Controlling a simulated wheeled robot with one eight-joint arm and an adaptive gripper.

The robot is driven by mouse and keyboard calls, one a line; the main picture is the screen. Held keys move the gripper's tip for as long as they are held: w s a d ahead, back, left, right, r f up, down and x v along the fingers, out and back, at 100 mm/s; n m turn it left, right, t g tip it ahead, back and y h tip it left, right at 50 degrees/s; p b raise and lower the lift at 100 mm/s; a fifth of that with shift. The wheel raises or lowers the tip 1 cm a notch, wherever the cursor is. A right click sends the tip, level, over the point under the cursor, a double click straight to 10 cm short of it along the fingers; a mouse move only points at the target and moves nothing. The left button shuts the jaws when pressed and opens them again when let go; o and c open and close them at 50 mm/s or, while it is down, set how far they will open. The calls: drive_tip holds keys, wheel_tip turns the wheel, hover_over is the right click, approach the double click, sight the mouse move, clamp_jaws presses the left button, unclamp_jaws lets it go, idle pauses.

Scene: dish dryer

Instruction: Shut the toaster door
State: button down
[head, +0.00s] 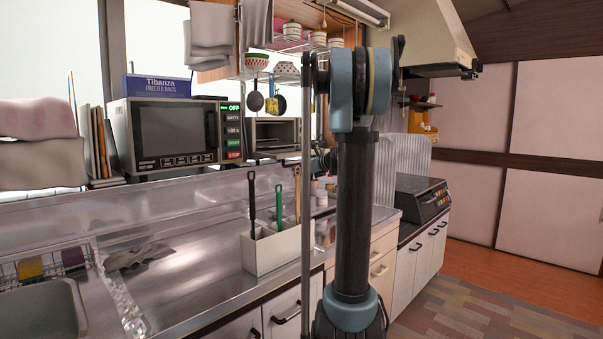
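The toaster (256,121) is a small grey oven on the back counter, just right of the microwave. Its front looks open, and the door (279,154) appears folded down at the lower front edge. My arm stands upright in the foreground, right of the toaster. Part of what looks like my gripper (323,162) shows behind the arm, a little right of the toaster door. Its fingers are too small and covered to read, and I cannot tell whether it touches the door.
A microwave (176,134) carries a blue freezer-bag box (158,86). A white utensil holder (271,250) with upright tools stands on the front counter. Pans (256,100) hang above the toaster. A sink (42,312) is at lower left. The floor (480,305) at right is clear.

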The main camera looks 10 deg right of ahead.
sight(285, 166)
drive_tip(key=shift+w+a+r, duration=0.6)
drive_tip(key=shift+w+a, duration=0.1)
drive_tip(key=shift+w, duration=0.25)
drive_tip(key=shift+w+a+r, duration=0.55)
drive_tip(key=shift+w+a, duration=0.1)
drive_tip(key=shift+w, duration=0.25)
